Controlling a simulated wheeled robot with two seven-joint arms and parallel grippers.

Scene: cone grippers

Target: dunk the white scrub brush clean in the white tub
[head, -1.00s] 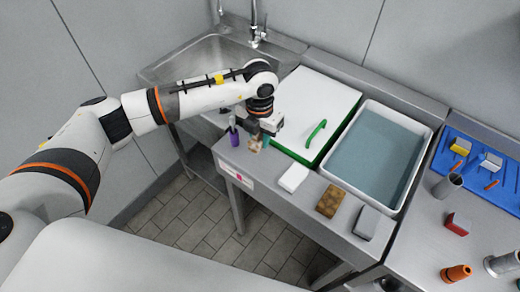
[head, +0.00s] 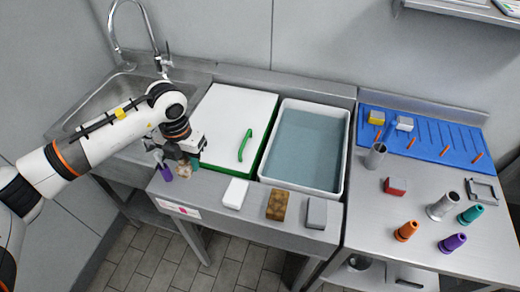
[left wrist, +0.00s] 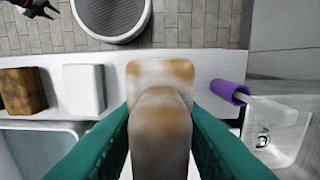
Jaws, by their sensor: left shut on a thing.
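The scrub brush (left wrist: 160,125) is whitish with brown stains. My left gripper (left wrist: 160,112) is shut on it between two teal fingers. In the head view my left gripper (head: 188,162) is low over the counter's front left, and only a small tan part of the brush (head: 182,171) shows. I cannot tell whether the brush touches the counter. The white tub (head: 302,190), filled with grey-blue water, is set to the right, beyond the cutting board. A dark gripper, apparently my right (left wrist: 38,8), shows at the wrist view's top left; its jaws are unclear.
A white board (head: 225,115) with a green handle lies between gripper and tub. White (head: 235,193), brown (head: 277,205) and grey (head: 316,213) blocks line the front edge.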

